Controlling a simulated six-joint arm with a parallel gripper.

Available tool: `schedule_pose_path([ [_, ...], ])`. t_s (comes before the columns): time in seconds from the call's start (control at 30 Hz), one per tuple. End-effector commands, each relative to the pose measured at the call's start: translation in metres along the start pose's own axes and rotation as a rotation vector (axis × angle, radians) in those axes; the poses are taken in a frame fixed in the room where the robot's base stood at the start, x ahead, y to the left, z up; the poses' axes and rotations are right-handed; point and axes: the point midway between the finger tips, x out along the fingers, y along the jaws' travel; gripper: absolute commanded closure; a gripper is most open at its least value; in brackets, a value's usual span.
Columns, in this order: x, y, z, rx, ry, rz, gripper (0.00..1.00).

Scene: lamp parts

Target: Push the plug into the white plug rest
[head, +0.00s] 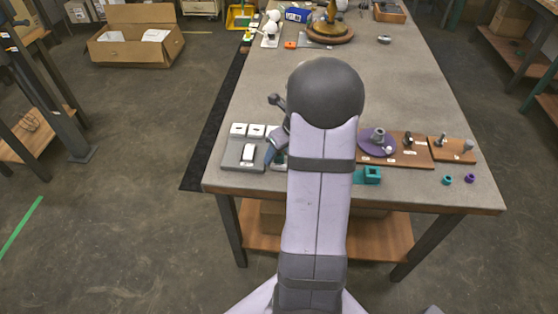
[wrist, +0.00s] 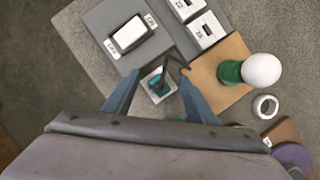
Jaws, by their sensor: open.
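The white plug rest (wrist: 149,92) shows as a small pale square block between my fingers in the wrist view. A teal piece (wrist: 156,81), apparently the plug, sits at the rest, with a thin dark bent part (wrist: 174,66) rising beside it. I cannot tell how deep the teal piece sits. My gripper (wrist: 160,77) is open, its two blue fingers on either side of the rest and the teal piece, with a gap visible on both sides. In the head view my gripper (head: 273,157) is partly hidden behind my arm, as are the rest and plug.
A grey panel (wrist: 100,20) with a white rocker switch (wrist: 130,34) and white sockets (wrist: 206,30) lies close by. A wooden board (wrist: 207,73) carries a white bulb (wrist: 262,70) in a green holder. A teal block (head: 371,175) stands right of my arm.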

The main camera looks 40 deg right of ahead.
Motion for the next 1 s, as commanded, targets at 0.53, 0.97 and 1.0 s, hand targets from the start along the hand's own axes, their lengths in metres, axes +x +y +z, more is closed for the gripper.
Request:
schedule_pose_path([
  [0.53,-0.064,-0.001,0.0,0.0,-0.002,-0.002,0.48],
  [0.97,-0.069,0.0,0.0,-0.034,0.0,-0.001,0.48],
  [1.0,-0.069,0.0,0.0,-0.06,0.0,-0.001,0.48],
])
